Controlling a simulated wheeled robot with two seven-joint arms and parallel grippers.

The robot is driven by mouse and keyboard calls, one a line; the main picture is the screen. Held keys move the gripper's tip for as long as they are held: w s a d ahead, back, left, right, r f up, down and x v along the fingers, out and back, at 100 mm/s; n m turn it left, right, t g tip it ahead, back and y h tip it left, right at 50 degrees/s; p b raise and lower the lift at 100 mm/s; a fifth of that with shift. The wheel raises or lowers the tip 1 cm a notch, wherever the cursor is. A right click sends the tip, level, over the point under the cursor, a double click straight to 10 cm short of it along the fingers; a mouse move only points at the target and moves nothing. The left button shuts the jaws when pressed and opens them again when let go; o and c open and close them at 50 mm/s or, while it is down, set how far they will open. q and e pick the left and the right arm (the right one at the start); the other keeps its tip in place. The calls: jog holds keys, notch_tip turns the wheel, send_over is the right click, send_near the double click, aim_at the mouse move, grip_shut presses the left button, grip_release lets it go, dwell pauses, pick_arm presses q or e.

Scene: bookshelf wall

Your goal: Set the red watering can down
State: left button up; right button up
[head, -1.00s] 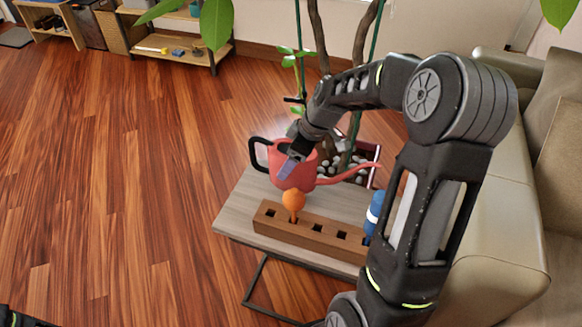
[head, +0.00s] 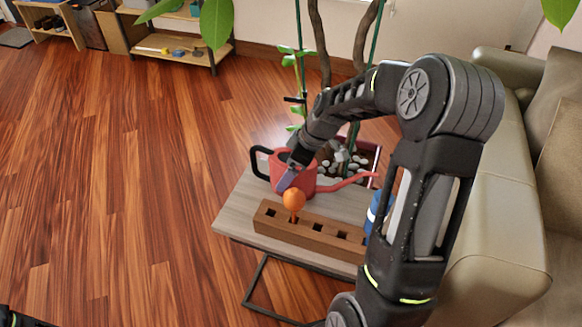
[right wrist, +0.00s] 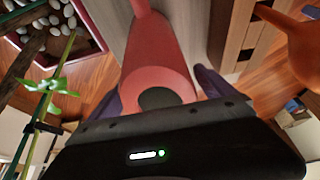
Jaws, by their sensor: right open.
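The red watering can (head: 308,181) is upright and appears to stand on the grey side table (head: 240,207), behind the wooden block. Its black handle points left and its spout points right. It also shows in the right wrist view (right wrist: 158,62), between my two purple fingers. My right gripper (head: 285,180) is open around part of the can; its fingertips also show in the right wrist view (right wrist: 160,88). I cannot tell whether a finger touches the can. My left gripper is out of view.
A wooden block with square holes (head: 310,233) lies along the table's front, with an orange-topped object (head: 293,200) in one hole. A blue bottle-like object (head: 372,212) is partly hidden by my right arm. A planter with pebbles and stems stands behind; a sofa (head: 490,240) is right.

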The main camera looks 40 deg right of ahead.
jog(key=shift+r, duration=0.25)
jog(key=v, duration=1.1)
jog(key=shift+s+d+r+p, duration=0.1)
jog(key=shift+s+r+p, duration=0.05)
jog(key=shift+r+p, duration=0.15)
jog(key=shift+s+d, duration=0.1)
